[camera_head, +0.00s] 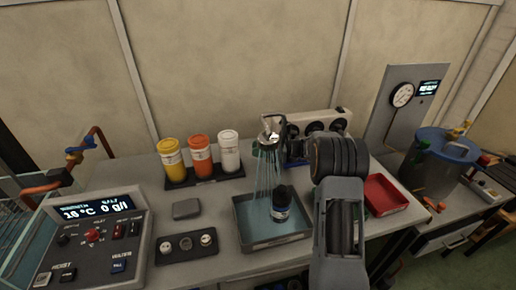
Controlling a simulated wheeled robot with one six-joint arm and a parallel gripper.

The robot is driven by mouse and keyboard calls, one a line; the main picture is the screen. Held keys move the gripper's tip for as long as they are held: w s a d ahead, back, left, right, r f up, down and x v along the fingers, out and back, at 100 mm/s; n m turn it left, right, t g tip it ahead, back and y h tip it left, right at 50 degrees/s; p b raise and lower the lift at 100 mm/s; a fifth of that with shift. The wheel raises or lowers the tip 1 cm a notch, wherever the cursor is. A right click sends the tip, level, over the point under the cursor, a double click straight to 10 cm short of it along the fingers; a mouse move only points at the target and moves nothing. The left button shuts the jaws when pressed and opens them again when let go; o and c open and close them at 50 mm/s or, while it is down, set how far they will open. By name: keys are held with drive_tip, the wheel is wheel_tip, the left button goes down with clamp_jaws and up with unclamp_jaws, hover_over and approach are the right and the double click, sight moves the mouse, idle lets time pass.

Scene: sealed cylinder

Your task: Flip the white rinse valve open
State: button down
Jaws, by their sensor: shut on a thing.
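The metal rinse head (270,130) stands at the back of the bench. Streams of water fall from it into a grey tray (243,238). A dark bottle (282,197) with a black cap stands upright in the tray, close beside the streams. My arm comes up from the front right, and my gripper (288,150) is at its far end, just right of the rinse head. The gripper is shut at the rinse fixture, apparently on the valve. I cannot make out the white valve lever; my gripper and arm cover that area.
A rack holds yellow (172,158), orange (201,155) and white (229,152) containers. A control panel (95,235) is at left. A red tray (384,195) lies right of my arm. A blue-lidded drum (440,160) and gauge panel (402,95) stand farther right.

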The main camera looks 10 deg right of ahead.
drive_tip(key=c, duration=0.9)
unclamp_jaws()
drive_tip(key=shift+o, duration=0.2)
